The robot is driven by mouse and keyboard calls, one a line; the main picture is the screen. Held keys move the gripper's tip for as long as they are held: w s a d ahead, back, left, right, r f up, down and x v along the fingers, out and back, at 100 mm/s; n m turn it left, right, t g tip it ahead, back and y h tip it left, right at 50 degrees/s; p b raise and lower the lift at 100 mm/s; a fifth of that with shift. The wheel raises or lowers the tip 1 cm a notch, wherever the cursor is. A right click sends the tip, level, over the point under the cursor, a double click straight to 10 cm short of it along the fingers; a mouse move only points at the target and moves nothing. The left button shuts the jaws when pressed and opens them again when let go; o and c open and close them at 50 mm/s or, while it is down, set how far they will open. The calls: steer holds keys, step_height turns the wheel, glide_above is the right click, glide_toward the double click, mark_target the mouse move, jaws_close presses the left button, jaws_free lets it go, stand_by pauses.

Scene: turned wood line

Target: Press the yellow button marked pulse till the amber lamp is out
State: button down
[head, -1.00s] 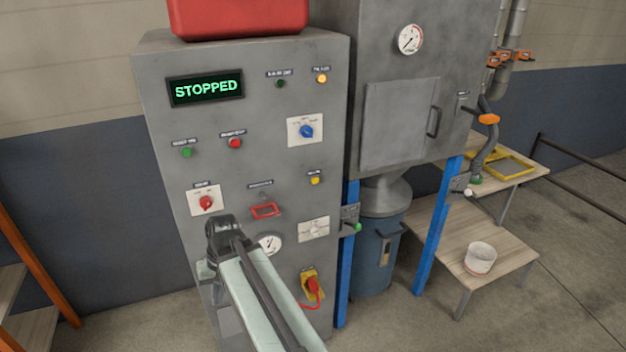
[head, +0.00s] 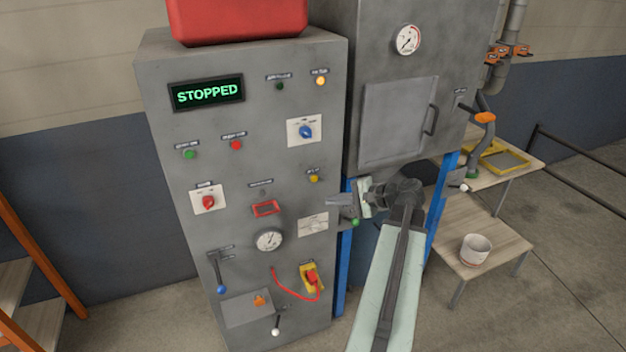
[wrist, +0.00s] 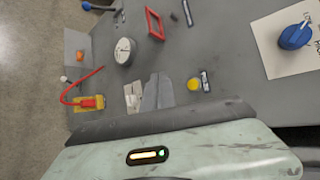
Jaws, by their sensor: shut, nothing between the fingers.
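The yellow button (head: 314,179) sits on the right part of the grey control panel, under a small label too blurred to read. It also shows in the wrist view (wrist: 194,84). The amber lamp (head: 321,81) at the panel's top right is lit. My gripper (head: 330,200) is shut and empty, in front of the panel's right edge, a little below and right of the yellow button in the head view. In the wrist view its grey fingers (wrist: 158,88) lie left of the button, apart from it in the picture. Nothing of the button is hidden.
The display (head: 207,93) reads STOPPED. Near the button are a blue rotary knob (head: 306,132), a red-framed window (head: 265,208) and a round gauge (head: 269,240). A red switch on a yellow plate (head: 311,277) is lower down. A cabinet with a door (head: 398,120) stands right.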

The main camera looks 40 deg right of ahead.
mark_target(314, 178)
steer(key=w+d, duration=0.1)
steer(key=w, duration=0.1)
steer(key=w+d, duration=0.1)
steer(key=w, duration=0.2)
steer(key=w+d, duration=0.1)
steer(key=w, duration=0.2)
steer(key=shift+w+d, duration=0.1)
steer(key=shift+d, duration=0.05)
stand_by(2.0)
steer(key=shift+w+d, duration=0.15)
steer(key=shift+w, duration=0.15)
steer(key=shift+w+d, duration=0.15)
steer(key=shift+w, duration=0.2)
stand_by(0.6)
steer(key=shift+s+a, duration=0.35)
steer(key=shift+s, duration=0.4)
steer(key=shift+s, duration=0.1)
